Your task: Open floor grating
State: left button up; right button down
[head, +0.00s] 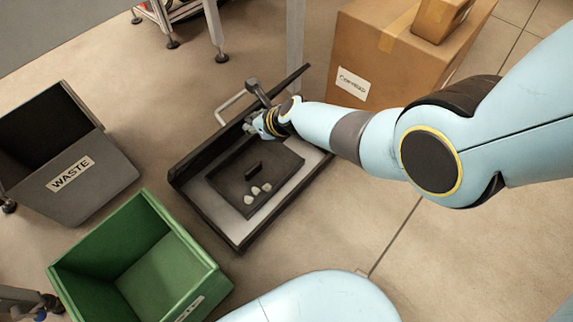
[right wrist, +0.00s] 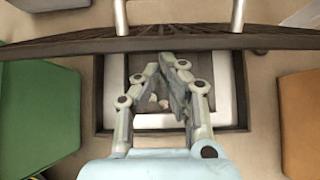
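The floor grating (head: 285,88) is a dark barred panel standing tilted up at the far side of its floor recess. Its metal handle (head: 231,105) sticks out on the far side, and its two posts show at the top of the right wrist view. The recess frame (head: 213,226) surrounds an uncovered pit. My right gripper (head: 258,124) is on the near side of the raised grating, close to it. In the right wrist view its fingers (right wrist: 174,60) converge with nothing seen between them, below the grating's edge (right wrist: 75,46). Contact cannot be told. My left gripper is out of view.
The pit holds a dark tray (head: 283,165) with a small dark block (head: 253,171) and several pale lumps (head: 254,190). A grey WASTE bin (head: 107,180) and green bin (head: 193,262) stand left. A cardboard box (head: 395,68) stands behind right. Floor at lower right is bare.

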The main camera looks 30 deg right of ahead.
aim_at(231, 100)
jog(key=w+r, duration=0.1)
jog(key=w+a+r, duration=0.1)
jog(key=w, duration=0.1)
jog(key=w+r, duration=0.1)
jog(key=shift+w+a+r+p, duration=0.3)
jog(key=shift+p, duration=0.05)
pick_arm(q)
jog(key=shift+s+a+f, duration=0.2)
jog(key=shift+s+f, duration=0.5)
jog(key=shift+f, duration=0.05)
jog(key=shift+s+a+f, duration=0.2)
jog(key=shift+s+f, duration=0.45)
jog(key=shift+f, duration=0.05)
pick_arm(e)
jog(key=shift+w+a+r, duration=0.2)
jog(key=shift+w+r, duration=0.05)
jog(key=shift+w, duration=0.25)
jog(key=shift+w+a+r, duration=0.15)
jog(key=shift+w+r, duration=0.05)
jog(key=shift+w, duration=0.25)
jog(key=shift+s, duration=0.1)
